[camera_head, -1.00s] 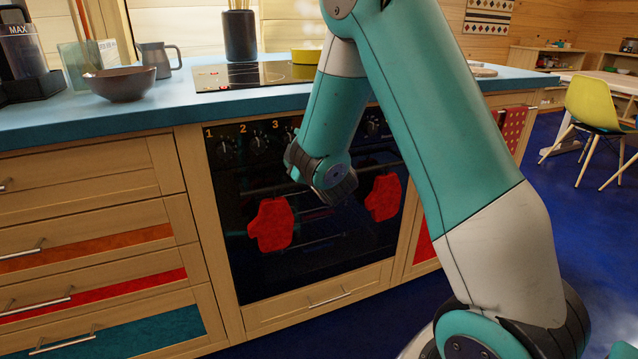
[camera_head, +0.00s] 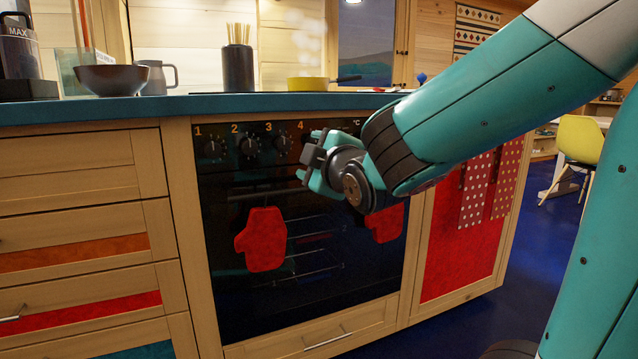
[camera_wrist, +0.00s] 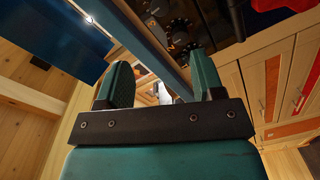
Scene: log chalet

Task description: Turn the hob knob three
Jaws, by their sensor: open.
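The oven's black front panel carries a row of dark knobs under orange numbers. Knob three (camera_head: 281,144) sits right of knob two (camera_head: 248,146), under the number 3. My gripper (camera_head: 308,160) is in front of the panel, right of and slightly below knob three, apart from it in the picture. It is open and empty, and hides the knob under the number 4. In the wrist view, the two fingers of my gripper (camera_wrist: 160,86) stand apart. Dark knobs show beyond them near the top, but I cannot tell which is number three.
Below the knobs runs the oven handle, with a red mitt (camera_head: 261,239) and another red mitt (camera_head: 384,224) hanging there. The blue worktop (camera_head: 110,108) juts out above. A yellow pan (camera_head: 307,84) and a dark bowl (camera_head: 112,79) stand on it. Spotted cloths (camera_head: 475,190) hang at the right.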

